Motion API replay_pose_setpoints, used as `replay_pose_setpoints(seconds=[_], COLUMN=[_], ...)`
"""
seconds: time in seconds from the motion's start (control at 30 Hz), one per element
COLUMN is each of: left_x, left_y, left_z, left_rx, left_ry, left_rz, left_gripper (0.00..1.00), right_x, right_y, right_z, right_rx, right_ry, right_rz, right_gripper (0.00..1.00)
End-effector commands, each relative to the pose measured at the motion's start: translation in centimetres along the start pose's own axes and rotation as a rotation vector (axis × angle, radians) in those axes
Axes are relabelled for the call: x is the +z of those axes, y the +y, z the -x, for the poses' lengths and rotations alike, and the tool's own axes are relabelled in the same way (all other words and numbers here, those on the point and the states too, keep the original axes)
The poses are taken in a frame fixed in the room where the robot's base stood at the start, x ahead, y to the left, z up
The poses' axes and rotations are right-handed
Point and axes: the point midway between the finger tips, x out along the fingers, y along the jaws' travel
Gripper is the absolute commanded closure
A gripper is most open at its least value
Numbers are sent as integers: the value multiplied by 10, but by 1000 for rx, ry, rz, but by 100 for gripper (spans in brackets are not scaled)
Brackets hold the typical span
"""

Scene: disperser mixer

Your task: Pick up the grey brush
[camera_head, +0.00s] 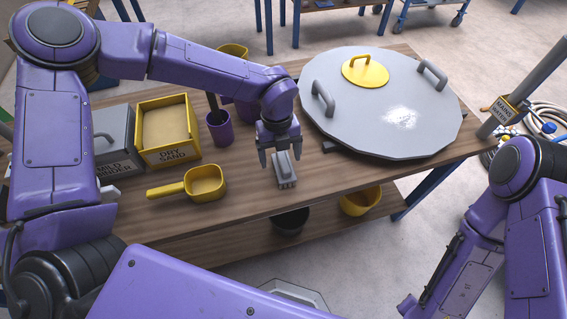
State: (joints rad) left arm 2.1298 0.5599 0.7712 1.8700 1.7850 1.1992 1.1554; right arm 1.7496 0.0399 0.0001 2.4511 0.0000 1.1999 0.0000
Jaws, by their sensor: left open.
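The grey brush (285,172) is near the front edge of the wooden table (245,200), with its bristle end toward me. My left gripper (280,153) is right over it, pointing down with its fingers apart. The far part of the brush shows between the fingertips. I cannot tell whether the fingers touch it. My right arm shows at the lower right, but its gripper is out of view.
A large grey lid (370,110) with a yellow hatch lies right of my left gripper. A yellow scoop (203,184), a purple cup (219,129) and the "dry sand" box (168,130) stand to the left. Bare tabletop surrounds the brush.

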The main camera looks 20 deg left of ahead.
Motion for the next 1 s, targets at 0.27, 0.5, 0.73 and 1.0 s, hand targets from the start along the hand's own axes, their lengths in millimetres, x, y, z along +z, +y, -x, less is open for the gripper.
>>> replay_pose_setpoints(seconds=[0.27,0.5,0.73,1.0], left_x=[3,4,4,4], left_y=[-6,-6,-6,-6], left_z=[-45,-57,-56,-56], left_rx=[5,2,1,2], left_ry=[5,2,2,3], left_rz=[2,3,3,3], left_gripper=[17,17,69,76], right_x=[-8,-7,-7,-7], right_y=[1,1,1,1], right_z=[16,16,16,16], right_rx=[-1,-1,-1,-1], right_ry=[2,1,1,1], right_rz=[-1,0,0,0], right_gripper=[100,100,100,100])
